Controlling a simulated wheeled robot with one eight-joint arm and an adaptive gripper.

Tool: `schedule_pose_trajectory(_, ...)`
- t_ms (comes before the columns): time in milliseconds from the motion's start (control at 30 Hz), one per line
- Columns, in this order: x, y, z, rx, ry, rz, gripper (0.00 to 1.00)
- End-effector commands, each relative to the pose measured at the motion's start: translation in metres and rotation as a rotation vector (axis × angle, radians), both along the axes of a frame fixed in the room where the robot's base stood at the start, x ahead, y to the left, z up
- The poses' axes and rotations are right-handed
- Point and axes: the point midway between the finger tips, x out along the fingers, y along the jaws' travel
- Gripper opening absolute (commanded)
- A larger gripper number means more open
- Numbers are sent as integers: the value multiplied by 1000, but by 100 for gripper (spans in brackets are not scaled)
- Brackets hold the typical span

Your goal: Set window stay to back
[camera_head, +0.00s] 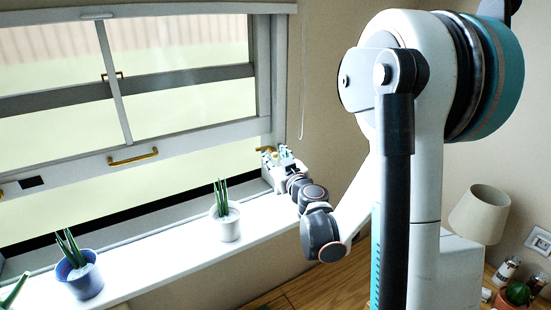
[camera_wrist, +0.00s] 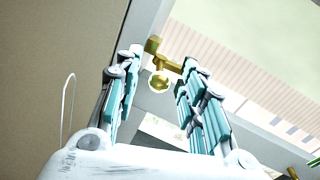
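A small brass fitting (camera_wrist: 160,82) with a round knob and a side arm sits on the light frame in the wrist view; I take it to be the window stay. In the head view a bit of brass (camera_head: 265,149) shows at the right end of the window, beside my gripper (camera_head: 274,156). In the wrist view the two teal-padded fingers of my gripper (camera_wrist: 161,62) are apart. The brass knob appears between the fingertips, with a visible gap to the left finger. The right fingertip overlaps the brass arm; I cannot tell whether they touch.
The white sill (camera_head: 165,259) holds a white potted plant (camera_head: 226,227) left of my gripper and a blue one (camera_head: 84,281) farther left. A brass handle (camera_head: 133,157) sits on the sash. A cord (camera_head: 303,80) hangs at the wall. A lamp (camera_head: 480,213) stands lower right.

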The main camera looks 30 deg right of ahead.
Motion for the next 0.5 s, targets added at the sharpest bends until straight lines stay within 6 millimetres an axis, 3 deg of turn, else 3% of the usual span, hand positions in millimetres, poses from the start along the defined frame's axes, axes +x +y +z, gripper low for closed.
schedule_pose_trajectory(233,0,0,0,0,0,0,35)
schedule_pose_trajectory(400,0,0,0,0,0,0,0)
schedule_pose_trajectory(500,0,0,0,0,0,0,0)
